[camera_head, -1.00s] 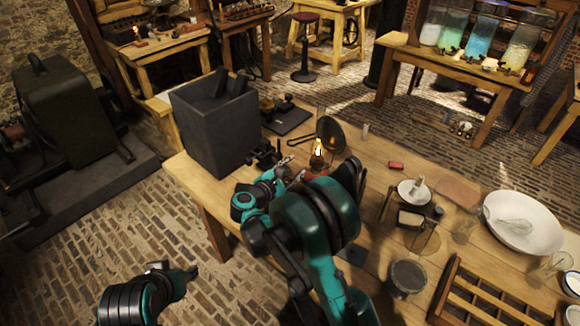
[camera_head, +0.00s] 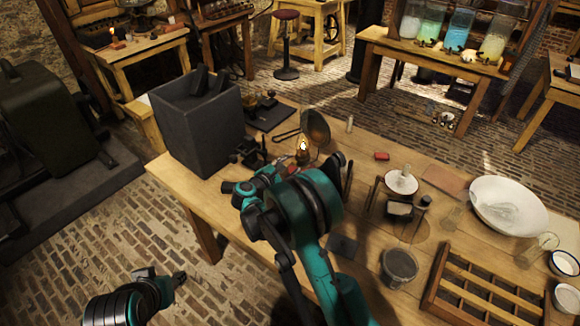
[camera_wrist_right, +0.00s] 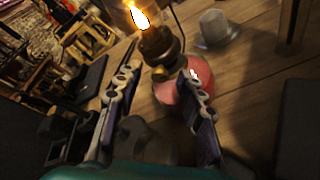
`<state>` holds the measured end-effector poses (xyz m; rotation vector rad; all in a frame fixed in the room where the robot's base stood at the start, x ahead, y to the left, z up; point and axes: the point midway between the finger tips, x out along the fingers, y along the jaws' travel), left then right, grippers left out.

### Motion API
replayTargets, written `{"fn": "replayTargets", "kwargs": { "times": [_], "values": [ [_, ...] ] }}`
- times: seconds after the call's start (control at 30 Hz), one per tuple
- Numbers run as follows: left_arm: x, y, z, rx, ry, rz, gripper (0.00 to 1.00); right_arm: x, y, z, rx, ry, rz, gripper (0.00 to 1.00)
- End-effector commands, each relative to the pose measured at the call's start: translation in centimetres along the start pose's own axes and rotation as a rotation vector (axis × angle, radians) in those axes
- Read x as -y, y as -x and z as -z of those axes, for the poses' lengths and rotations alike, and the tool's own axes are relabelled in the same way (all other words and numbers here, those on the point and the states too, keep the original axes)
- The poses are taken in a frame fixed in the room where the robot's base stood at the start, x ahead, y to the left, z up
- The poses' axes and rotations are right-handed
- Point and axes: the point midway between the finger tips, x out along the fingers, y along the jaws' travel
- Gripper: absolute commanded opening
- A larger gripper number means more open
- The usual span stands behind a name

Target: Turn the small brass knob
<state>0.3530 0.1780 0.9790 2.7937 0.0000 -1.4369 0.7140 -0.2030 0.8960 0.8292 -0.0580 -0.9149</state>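A lit oil lamp with a small flame (camera_head: 303,148) stands on the wooden table; in the wrist view its flame (camera_wrist_right: 140,17), brass burner (camera_wrist_right: 158,42) and red base (camera_wrist_right: 170,92) show. A small brass piece (camera_wrist_right: 160,73) at the burner's side may be the knob; it is blurred. My right gripper (camera_head: 282,168) is beside the lamp. In the wrist view its fingers (camera_wrist_right: 158,75) are apart, with the lamp's lower part just beyond and between the tips. Nothing is clearly held. My left gripper (camera_head: 165,280) hangs over the brick floor, away from the table; its finger gap is unclear.
A round dark reflector (camera_head: 316,127) stands behind the lamp. A tall grey box (camera_head: 197,130) is at the table's left end. A red block (camera_head: 382,156), a dish on a stand (camera_head: 401,182), a white basin (camera_head: 508,200) and a wooden rack (camera_head: 440,270) lie to the right.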

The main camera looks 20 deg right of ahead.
Motion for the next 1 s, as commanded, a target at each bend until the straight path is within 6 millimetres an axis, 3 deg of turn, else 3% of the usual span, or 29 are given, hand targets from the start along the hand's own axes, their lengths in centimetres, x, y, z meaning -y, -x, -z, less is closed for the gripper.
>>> {"fn": "replayTargets", "kwargs": {
  "times": [0.03, 0.17, 0.2, 0.67, 1.0],
  "values": [
    [0.00, 0.01, 0.01, 0.000, 0.000, 0.000, 0.40, -0.01, 0.02, -0.01, 0.000, 0.000, 0.000, 0.39],
    [0.00, 0.01, 0.01, 0.000, 0.000, 0.000, 0.40, -0.02, 0.04, -0.01, 0.000, 0.000, 0.000, 0.05],
    [0.00, 0.01, 0.01, 0.000, 0.000, 0.000, 0.40, -0.01, 0.04, -0.01, 0.000, 0.000, 0.000, 0.00],
    [0.00, 0.07, 0.05, 0.000, 0.000, 0.000, 0.40, -0.10, 0.04, -0.01, 0.001, 0.057, 0.025, 0.00],
    [0.00, 0.25, 0.18, 0.000, 0.000, 0.000, 0.40, -0.42, 0.02, 0.06, 0.001, 0.292, 0.122, 0.00]
  ]
}}
